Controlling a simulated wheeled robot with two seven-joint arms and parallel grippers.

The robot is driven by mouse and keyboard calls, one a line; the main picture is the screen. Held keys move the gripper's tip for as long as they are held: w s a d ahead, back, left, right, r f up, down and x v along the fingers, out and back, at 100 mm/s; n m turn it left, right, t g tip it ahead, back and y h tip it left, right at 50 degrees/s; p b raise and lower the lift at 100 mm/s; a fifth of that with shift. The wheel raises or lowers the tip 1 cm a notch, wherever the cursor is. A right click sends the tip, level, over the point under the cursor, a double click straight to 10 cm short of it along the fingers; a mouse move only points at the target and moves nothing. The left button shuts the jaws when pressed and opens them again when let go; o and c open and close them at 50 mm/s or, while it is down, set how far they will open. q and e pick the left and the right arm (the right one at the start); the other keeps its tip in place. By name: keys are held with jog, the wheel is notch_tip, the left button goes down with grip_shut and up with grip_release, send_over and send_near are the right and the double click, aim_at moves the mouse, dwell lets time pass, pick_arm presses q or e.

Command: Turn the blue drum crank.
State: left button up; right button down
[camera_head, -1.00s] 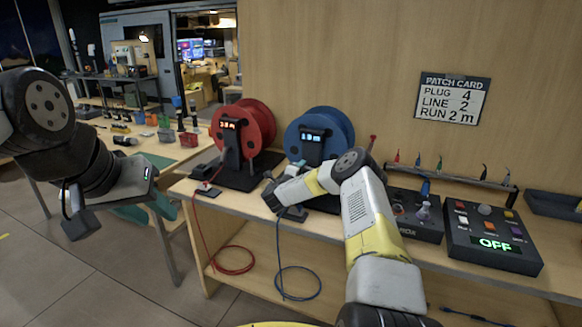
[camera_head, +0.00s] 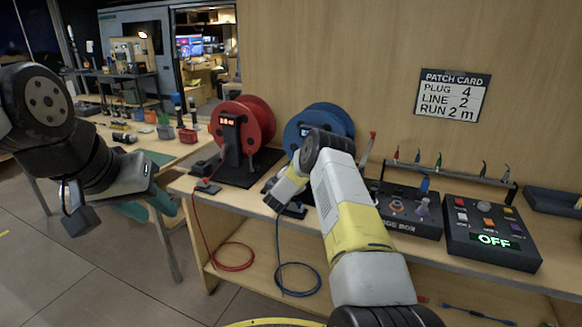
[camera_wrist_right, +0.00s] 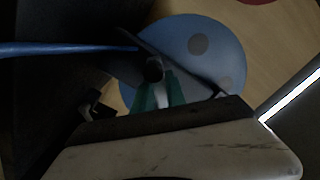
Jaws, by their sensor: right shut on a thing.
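The blue drum (camera_head: 335,112) stands on the bench right of the red drum, with my right arm covering much of its front and display. In the head view my right arm reaches up and bends down to the left in front of it; its fingertips are hidden there. In the right wrist view the green fingers of my right gripper (camera_wrist_right: 158,92) are closed at a dark round knob, the crank handle (camera_wrist_right: 153,70), with the blue drum's disc (camera_wrist_right: 205,55) behind. My left gripper (camera_head: 82,218) hangs at the left, away from the drums; its jaw gap is unclear.
The red drum (camera_head: 240,130) is close on the left. A blue cable (camera_head: 278,245) hangs from the bench front and coils on the lower shelf. Right are a switch box (camera_head: 410,212), a panel reading OFF (camera_head: 490,235) and a patch card (camera_head: 452,95).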

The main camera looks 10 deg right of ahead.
jog(key=n, duration=0.1)
jog(key=d+n, duration=0.1)
jog(key=n, duration=0.2)
jog(key=shift+s+d+r+h, duration=0.2)
jog(key=shift+d+r+h, duration=0.15)
jog(key=shift+h, duration=0.05)
jog(key=shift+n, duration=0.4)
jog(key=c, duration=1.4)
grip_release()
jog(key=shift+r, duration=0.15)
jog(key=shift+o, duration=0.2)
jog(key=shift+s+a+f, duration=0.2)
jog(key=shift+a+f, duration=0.1)
jog(key=shift+a, duration=0.05)
jog(key=v, duration=0.7)
jog(key=shift+s, duration=0.15)
jog(key=shift+r, duration=0.15)
